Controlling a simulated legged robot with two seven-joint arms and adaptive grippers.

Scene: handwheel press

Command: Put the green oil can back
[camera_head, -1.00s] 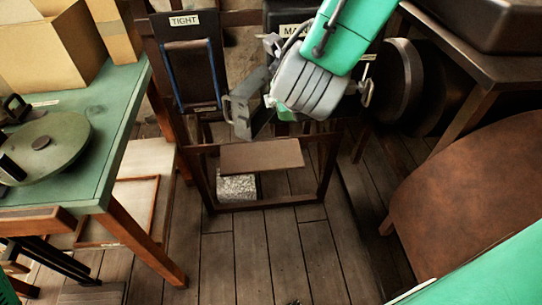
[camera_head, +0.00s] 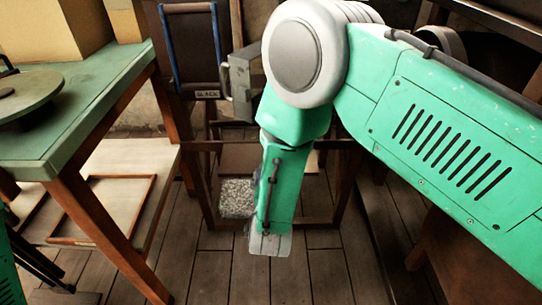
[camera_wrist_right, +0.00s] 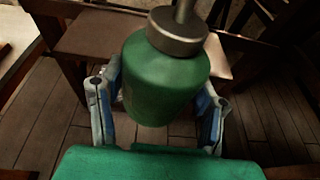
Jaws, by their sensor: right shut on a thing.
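The green oil can (camera_wrist_right: 165,85) shows in the right wrist view, with a rounded green body, a grey metal collar and a thin spout or stem running out of the top of the frame. My right gripper (camera_wrist_right: 158,103) has its blue-grey fingers on both sides of the can and is shut on it. In the head view my right arm comes in from the right and its forearm hangs down in front of the wooden stand; the can is hidden there. My left gripper is not in view.
In the head view, a wooden stand with a low shelf (camera_head: 235,157) and a speckled grey block (camera_head: 237,198) is behind my forearm. A green-topped table (camera_head: 100,80) with a round disc (camera_head: 35,97) stands left. A blue-edged black board (camera_head: 190,50) hangs behind. Plank floor is clear in front.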

